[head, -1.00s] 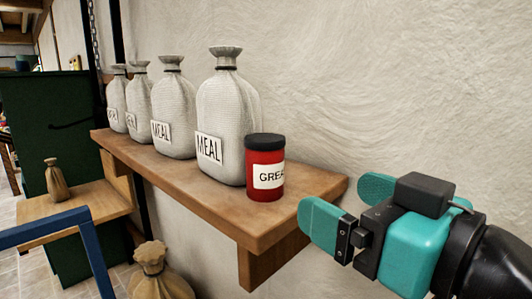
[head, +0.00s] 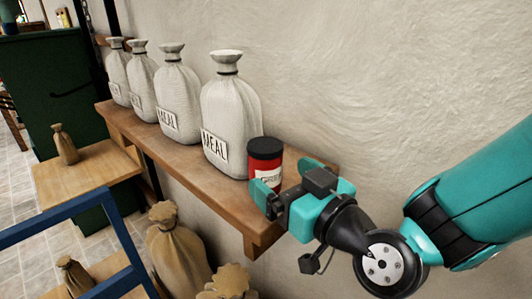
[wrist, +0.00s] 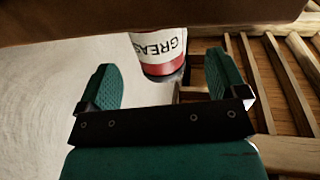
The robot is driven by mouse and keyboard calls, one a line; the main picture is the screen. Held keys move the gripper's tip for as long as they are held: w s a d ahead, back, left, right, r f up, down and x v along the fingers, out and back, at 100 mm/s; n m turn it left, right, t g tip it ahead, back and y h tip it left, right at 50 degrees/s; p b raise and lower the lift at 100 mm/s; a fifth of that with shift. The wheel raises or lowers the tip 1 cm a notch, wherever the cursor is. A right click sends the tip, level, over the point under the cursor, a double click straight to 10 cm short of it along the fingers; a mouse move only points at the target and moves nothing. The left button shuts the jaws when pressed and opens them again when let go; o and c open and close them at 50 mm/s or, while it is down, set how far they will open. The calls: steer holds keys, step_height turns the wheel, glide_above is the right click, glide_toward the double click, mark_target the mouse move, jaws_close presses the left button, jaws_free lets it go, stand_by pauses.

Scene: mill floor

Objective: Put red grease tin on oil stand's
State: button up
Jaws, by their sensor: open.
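The red grease tin (head: 265,154) has a black lid and a white label. It stands upright near the right end of a wooden wall shelf (head: 180,163), beside a meal sack. My gripper (head: 285,174) is at the shelf's right end, just in front of the tin, and its fingers partly cover the tin in the head view. In the wrist view the tin (wrist: 158,52) shows ahead, between the lines of the two open fingers (wrist: 163,80). I cannot tell whether the fingers are around it. I cannot make out an oil stand in these frames.
Several white meal sacks (head: 228,105) line the shelf left of the tin. The plaster wall (head: 340,70) is close behind. A small brown sack (head: 64,146) stands on a lower wooden table (head: 85,183). A blue frame (head: 60,220) and brown sacks (head: 178,245) are below.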

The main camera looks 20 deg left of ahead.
mark_target(275, 169)
steer(key=p+x, duration=0.2)
steer(key=r+p+x, duration=0.1)
steer(key=p+x, duration=0.1)
steer(key=p, duration=0.1)
steer(key=shift+w, duration=0.1)
steer(key=shift+w+a+f+p, duration=0.3)
steer(key=shift+a+p, duration=0.15)
steer(key=shift+p, duration=0.1)
steer(key=c, duration=1)
steer(key=shift+c, duration=1.3)
steer(key=shift+r, duration=0.1)
